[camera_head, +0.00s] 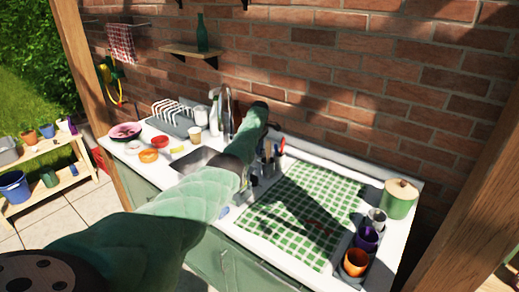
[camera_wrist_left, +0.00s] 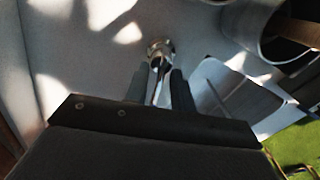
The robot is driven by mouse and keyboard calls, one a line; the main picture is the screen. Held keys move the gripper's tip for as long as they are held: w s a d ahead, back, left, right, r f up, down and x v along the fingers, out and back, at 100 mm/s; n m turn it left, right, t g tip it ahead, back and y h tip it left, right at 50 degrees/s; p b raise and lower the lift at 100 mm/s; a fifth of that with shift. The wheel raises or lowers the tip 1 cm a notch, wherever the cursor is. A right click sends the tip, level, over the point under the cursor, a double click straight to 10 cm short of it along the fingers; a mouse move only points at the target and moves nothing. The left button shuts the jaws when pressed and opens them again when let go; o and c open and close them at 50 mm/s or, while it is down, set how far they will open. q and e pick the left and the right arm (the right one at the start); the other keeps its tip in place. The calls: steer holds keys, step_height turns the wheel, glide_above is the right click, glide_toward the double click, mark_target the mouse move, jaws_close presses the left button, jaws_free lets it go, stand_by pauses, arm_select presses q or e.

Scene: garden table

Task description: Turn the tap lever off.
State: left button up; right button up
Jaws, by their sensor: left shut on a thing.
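The chrome tap (camera_head: 226,105) stands behind the sink (camera_head: 195,160), partly hidden by my left arm. In the wrist view, a chrome fitting (camera_wrist_left: 160,47) with a thin lever (camera_wrist_left: 159,92) lies between the two dark fingers of my left gripper (camera_wrist_left: 160,80). The gripper is shut on the tap lever. In the head view my left arm reaches across the counter to just right of the tap, and its fingertips are hidden. My right gripper is not in view.
A dish rack (camera_head: 172,115), a cup (camera_head: 195,136) and small bowls stand left of the sink. A utensil holder (camera_head: 268,160) is close right of my wrist. A green checked cloth (camera_head: 305,212) covers the right counter, with pots and a green canister (camera_head: 400,200) at its edge.

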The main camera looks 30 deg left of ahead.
arm_select(q)
steer(key=shift+a+r+m, duration=0.1)
steer(key=shift+r+m, duration=0.05)
steer(key=shift+m, duration=0.45)
steer(key=shift+w+m, duration=0.15)
steer(key=shift+m, duration=0.45)
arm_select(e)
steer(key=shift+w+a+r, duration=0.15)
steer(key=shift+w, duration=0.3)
arm_select(q)
steer(key=shift+r, duration=0.1)
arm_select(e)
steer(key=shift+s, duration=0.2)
arm_select(q)
steer(key=o, duration=0.6)
